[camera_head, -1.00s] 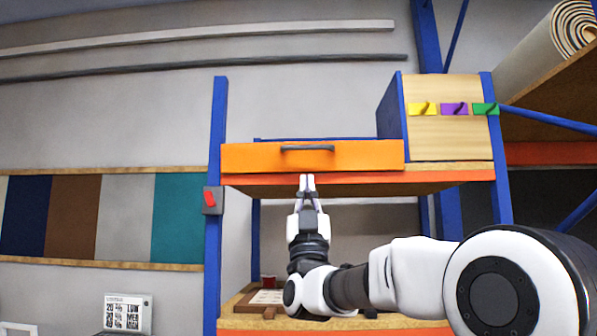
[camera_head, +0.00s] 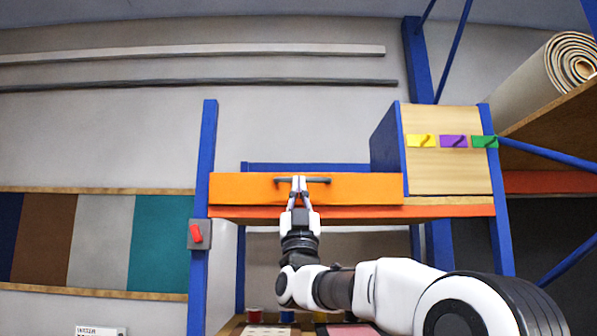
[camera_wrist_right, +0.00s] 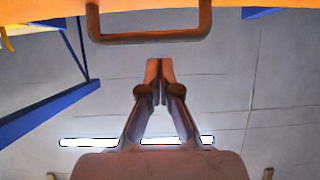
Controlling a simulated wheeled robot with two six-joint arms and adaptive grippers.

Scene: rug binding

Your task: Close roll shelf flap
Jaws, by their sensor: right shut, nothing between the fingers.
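The orange flap (camera_head: 360,187) hangs along the front of the upper shelf, with a dark bar handle (camera_head: 320,181) on its face. My right gripper (camera_head: 299,181) points up in front of the flap, its fingertips overlapping the handle in the head view. In the right wrist view the handle (camera_wrist_right: 150,38) is a dark U-shaped bar under the orange edge. The right gripper's fingers (camera_wrist_right: 160,64) are together and empty, with their tips just short of the bar there. I cannot tell whether they touch the flap. My left gripper is not in view.
Blue posts (camera_head: 200,205) frame the shelf. A wooden cabinet (camera_head: 446,170) with yellow, purple and green tags stands right of the flap. A red switch (camera_head: 196,233) is on the left post. A rolled rug (camera_head: 560,70) lies on the far right shelf.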

